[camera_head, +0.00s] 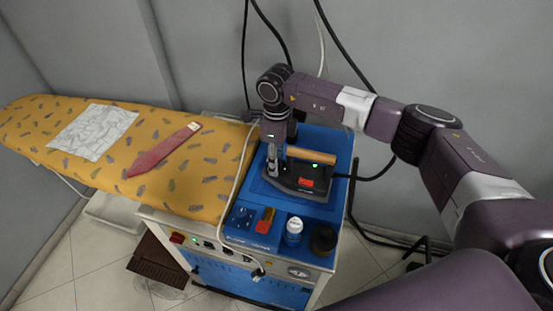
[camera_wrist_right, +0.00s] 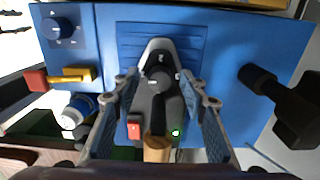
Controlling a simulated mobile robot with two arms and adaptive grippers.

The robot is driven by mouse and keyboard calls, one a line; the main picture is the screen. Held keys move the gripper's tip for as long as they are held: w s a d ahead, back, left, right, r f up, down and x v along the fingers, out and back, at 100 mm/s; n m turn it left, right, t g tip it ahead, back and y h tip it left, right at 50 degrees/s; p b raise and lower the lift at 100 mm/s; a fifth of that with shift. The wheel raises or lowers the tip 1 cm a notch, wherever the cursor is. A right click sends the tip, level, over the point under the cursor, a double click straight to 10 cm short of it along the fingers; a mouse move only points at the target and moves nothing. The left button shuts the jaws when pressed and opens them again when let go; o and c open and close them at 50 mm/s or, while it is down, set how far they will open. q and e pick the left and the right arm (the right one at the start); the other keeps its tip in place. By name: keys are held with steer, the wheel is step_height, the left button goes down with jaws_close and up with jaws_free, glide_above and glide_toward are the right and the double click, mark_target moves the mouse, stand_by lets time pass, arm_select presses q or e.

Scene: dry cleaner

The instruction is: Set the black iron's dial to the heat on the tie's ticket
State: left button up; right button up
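The black iron (camera_head: 290,179) with a wooden handle (camera_head: 311,155) rests on the blue top of the ironing unit; a green light and a red switch show on it. In the right wrist view, the iron's round black dial (camera_wrist_right: 160,81) lies between the fingers of my right gripper (camera_wrist_right: 160,88), which is open, pointing down over the iron; contact cannot be told. The gripper also shows in the head view (camera_head: 272,165). A red tie (camera_head: 162,153) lies on the ironing board, with a pale ticket (camera_head: 193,126) at its far end, too small to read. My left gripper is out of view.
The yellow patterned ironing board (camera_head: 212,190) extends left, with a white cloth (camera_head: 92,131) on it. Another dial (camera_wrist_right: 57,27), a red-and-yellow item (camera_head: 265,220), a white bottle (camera_head: 293,231) and a dark round object (camera_head: 323,240) stand near the unit's front edge. Cables hang behind.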

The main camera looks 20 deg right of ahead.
step_height(320, 180, up, 12)
stand_by(0.5)
steer(key=shift+a, duration=0.1)
